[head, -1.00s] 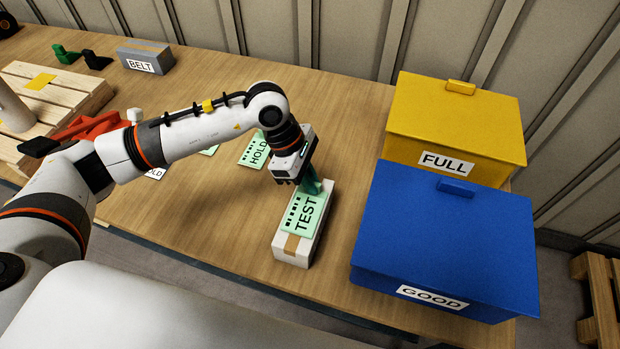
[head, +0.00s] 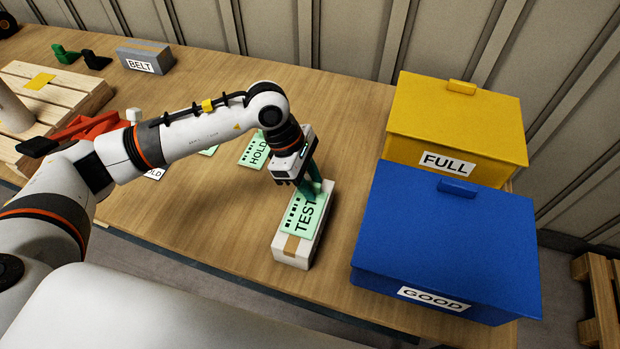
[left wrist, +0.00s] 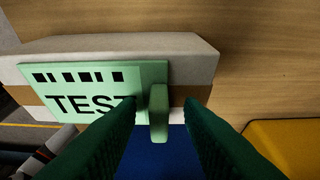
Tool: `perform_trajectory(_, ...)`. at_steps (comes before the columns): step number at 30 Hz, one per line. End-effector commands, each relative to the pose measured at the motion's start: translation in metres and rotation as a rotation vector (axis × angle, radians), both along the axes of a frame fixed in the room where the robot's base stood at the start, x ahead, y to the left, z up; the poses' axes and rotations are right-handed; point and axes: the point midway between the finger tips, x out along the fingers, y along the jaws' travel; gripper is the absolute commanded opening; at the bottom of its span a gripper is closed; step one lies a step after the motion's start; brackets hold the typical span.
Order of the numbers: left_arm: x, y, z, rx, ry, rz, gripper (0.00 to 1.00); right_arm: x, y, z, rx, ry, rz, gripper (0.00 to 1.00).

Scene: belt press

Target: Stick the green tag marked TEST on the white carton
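The green TEST tag (head: 303,215) lies flat on top of the white carton (head: 292,252), its lettering facing up. In the left wrist view the tag (left wrist: 85,88) has a raised green tab (left wrist: 158,115) at its right edge. The carton (left wrist: 120,42) carries a brown tape strip. My left gripper (head: 314,183) is at the far end of the tag. In the left wrist view its dark green fingers (left wrist: 160,108) stand apart on either side of the tab, with a gap at each side. My right gripper is not in view.
A green HOLD tag (head: 255,151) lies on the table behind my left arm. A blue GOOD box (head: 445,240) and a yellow FULL box (head: 455,120) stand right of the carton. A grey BELT box (head: 146,57) and a wooden pallet (head: 70,92) are at the left.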

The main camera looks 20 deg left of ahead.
Motion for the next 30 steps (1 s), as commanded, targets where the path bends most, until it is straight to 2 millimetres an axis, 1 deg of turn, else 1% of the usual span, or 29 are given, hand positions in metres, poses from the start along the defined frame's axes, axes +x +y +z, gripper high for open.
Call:
perform_trajectory(4, -0.001, 0.001, 0.001, 0.001, 0.003, -0.001, 0.35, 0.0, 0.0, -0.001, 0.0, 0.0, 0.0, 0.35)
perform_trajectory(8, 0.001, 0.006, 0.014, 0.0, -0.003, 0.0, 0.35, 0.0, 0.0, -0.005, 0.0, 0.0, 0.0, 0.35)
perform_trajectory(11, 0.002, 0.014, 0.032, 0.0, -0.005, 0.001, 0.35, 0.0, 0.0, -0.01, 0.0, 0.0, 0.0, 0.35)
perform_trajectory(18, 0.003, 0.033, 0.079, 0.0, -0.004, 0.001, 0.35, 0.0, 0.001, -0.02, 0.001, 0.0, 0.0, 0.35)
perform_trajectory(22, 0.004, 0.041, 0.098, 0.0, -0.003, 0.001, 0.35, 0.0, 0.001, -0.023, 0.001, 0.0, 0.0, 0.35)
perform_trajectory(27, 0.003, 0.045, 0.109, 0.001, 0.0, 0.0, 0.35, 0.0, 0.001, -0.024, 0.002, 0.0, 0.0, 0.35)
perform_trajectory(30, 0.003, 0.046, 0.111, 0.0, 0.0, 0.0, 0.35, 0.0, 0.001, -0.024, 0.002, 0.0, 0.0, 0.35)
